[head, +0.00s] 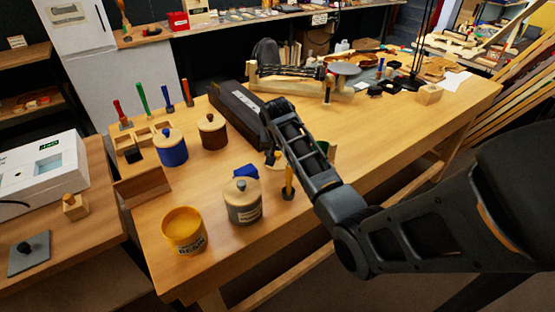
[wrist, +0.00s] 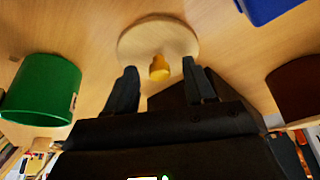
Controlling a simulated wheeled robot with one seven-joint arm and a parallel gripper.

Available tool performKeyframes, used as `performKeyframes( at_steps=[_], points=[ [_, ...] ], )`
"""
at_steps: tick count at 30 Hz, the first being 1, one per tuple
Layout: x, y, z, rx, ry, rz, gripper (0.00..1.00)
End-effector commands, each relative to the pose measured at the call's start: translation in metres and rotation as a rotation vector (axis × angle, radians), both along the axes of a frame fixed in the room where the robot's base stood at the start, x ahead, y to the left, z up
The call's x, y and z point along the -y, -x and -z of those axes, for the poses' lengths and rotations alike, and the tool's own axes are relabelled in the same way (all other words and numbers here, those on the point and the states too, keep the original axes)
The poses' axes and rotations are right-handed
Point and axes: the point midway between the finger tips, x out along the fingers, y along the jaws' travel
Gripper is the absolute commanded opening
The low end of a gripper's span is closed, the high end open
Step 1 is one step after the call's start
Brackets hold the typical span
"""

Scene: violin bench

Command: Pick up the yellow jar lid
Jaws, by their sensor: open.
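The yellow jar lid is a pale wooden disc (wrist: 180,36) with a yellow knob (wrist: 159,68) in the wrist view. It lies on the bench just beyond my gripper (wrist: 160,78), whose open fingers are to either side of the knob's line, with nothing held. In the head view my gripper (head: 271,150) is low over the bench, and the arm hides most of the lid behind it. The open yellow jar (head: 184,232) stands near the front left bench edge, without a lid on it.
A grey jar (head: 243,204) with a pale lid stands right of the yellow jar. A blue jar (head: 171,150) and a brown jar (head: 212,134) stand farther back. A green container (wrist: 40,88) is left of my gripper. A yellow-handled upright tool (head: 289,180) is close to the arm.

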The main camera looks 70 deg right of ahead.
Motion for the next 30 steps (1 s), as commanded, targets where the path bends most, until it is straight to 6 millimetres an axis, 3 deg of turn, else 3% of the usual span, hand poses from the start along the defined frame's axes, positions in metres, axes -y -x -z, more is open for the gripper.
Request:
performKeyframes(
  at_steps=[7, 24, 30],
  points=[
    [0.0007, -0.0003, 0.0021, 0.0, 0.0, 0.0, 0.54],
    [0.0004, -0.0002, 0.002, 0.0, 0.0, 0.0, 0.0],
    [0.0004, -0.0002, 0.0019, 0.0, 0.0, 0.0, 0.0]
  ],
)
